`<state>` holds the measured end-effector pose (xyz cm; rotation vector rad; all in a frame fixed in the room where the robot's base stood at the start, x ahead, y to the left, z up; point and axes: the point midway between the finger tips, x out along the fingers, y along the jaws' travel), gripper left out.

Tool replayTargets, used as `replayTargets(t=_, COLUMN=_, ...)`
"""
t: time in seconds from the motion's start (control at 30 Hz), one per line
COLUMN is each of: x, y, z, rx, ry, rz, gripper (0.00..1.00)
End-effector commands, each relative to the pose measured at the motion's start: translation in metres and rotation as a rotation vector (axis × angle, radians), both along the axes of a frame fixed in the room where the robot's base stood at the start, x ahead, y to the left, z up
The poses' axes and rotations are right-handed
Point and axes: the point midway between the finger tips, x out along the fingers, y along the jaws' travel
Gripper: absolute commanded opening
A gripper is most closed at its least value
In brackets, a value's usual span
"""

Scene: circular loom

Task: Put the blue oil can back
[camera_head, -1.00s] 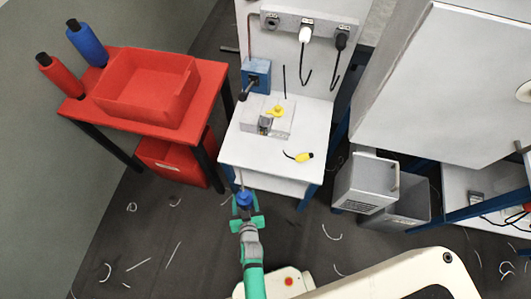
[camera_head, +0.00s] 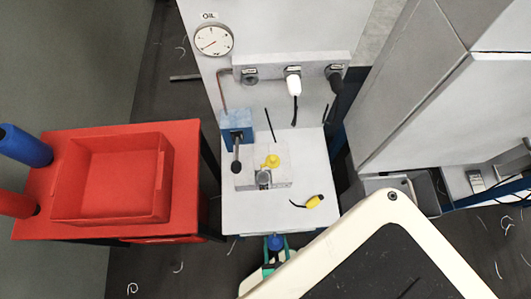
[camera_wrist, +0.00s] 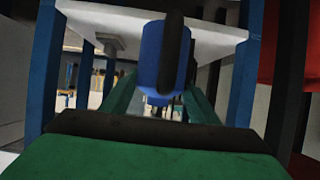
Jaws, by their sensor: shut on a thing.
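The blue oil can (camera_head: 275,243) is in my gripper (camera_head: 275,256), just off the front edge of the white bench top (camera_head: 250,215). In the wrist view the blue can (camera_wrist: 152,55) stands between the green fingers of my gripper (camera_wrist: 158,98), with a dark strip in front of it. My gripper is shut on it. The bench's slab shows behind and above it there. My pale body part hides most of my arm in the head view.
The bench top holds a grey block with a yellow part (camera_head: 271,161), a yellow-black tool (camera_head: 314,201) and a blue box (camera_head: 236,123) with a lever. A red table (camera_head: 45,215) with a red tray (camera_head: 165,205) stands left. Bench legs flank the can in the wrist view.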

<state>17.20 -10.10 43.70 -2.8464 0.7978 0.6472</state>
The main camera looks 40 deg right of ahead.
Motion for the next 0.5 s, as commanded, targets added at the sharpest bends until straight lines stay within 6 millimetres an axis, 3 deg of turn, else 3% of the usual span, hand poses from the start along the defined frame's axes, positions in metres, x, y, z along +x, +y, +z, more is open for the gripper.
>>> replayTargets(t=0.17, x=0.018, y=-0.014, z=0.001, rx=-0.001, ry=-0.005, rz=-0.006, gripper=0.00)
replayTargets(t=0.5, x=0.086, y=-0.056, z=0.001, rx=-0.001, ry=-0.006, rz=-0.008, gripper=0.00)
